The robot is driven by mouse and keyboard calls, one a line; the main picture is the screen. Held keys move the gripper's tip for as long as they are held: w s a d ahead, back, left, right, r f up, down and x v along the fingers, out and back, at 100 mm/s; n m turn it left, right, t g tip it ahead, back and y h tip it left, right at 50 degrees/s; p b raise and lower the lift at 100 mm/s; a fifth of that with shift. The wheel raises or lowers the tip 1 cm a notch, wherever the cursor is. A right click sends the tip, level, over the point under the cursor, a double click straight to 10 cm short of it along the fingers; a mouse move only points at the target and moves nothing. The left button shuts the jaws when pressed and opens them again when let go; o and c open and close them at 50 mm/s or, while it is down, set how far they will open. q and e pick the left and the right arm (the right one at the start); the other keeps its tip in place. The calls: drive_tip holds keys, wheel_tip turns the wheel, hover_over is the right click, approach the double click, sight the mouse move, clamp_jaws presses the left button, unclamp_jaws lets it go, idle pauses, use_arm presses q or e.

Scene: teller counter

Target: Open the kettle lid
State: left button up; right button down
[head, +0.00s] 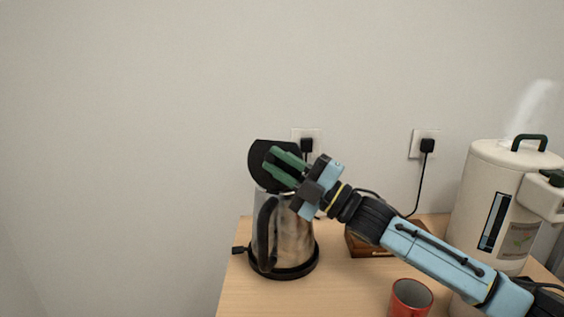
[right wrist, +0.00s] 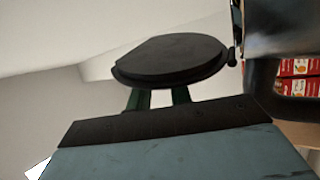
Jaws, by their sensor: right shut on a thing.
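The kettle (head: 292,235) has a shiny metal body and a dark handle, and stands on a black round base at the table's left side. Its black lid (head: 259,163) is tilted up, standing nearly upright above the body. In the right wrist view the lid (right wrist: 170,60) is a dark disc at the ends of my green fingers. My right gripper (head: 283,166) reaches in from the right, above the kettle, and is shut on the lid. The fingertips are partly hidden behind the lid in the wrist view (right wrist: 158,98). My left gripper is not in view.
A large white urn (head: 477,195) steams at the right. A red cup (head: 410,298) stands near the front, below my right arm. A wooden box (head: 368,247) sits behind the arm. Two wall sockets (head: 415,145) hold black plugs. The wall left of the table is bare.

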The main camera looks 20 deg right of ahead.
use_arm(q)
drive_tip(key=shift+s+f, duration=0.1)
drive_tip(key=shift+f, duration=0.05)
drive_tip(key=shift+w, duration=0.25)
use_arm(e)
drive_tip(key=shift+f, duration=0.1)
drive_tip(key=c, duration=1.3)
unclamp_jaws()
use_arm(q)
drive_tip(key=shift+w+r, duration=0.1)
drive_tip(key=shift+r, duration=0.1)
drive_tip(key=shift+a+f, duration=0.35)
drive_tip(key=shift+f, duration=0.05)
use_arm(e)
drive_tip(key=v, duration=1.3)
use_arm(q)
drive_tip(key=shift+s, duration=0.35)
use_arm(e)
drive_tip(key=shift+s+d, duration=0.1)
drive_tip(key=shift+d, duration=0.05)
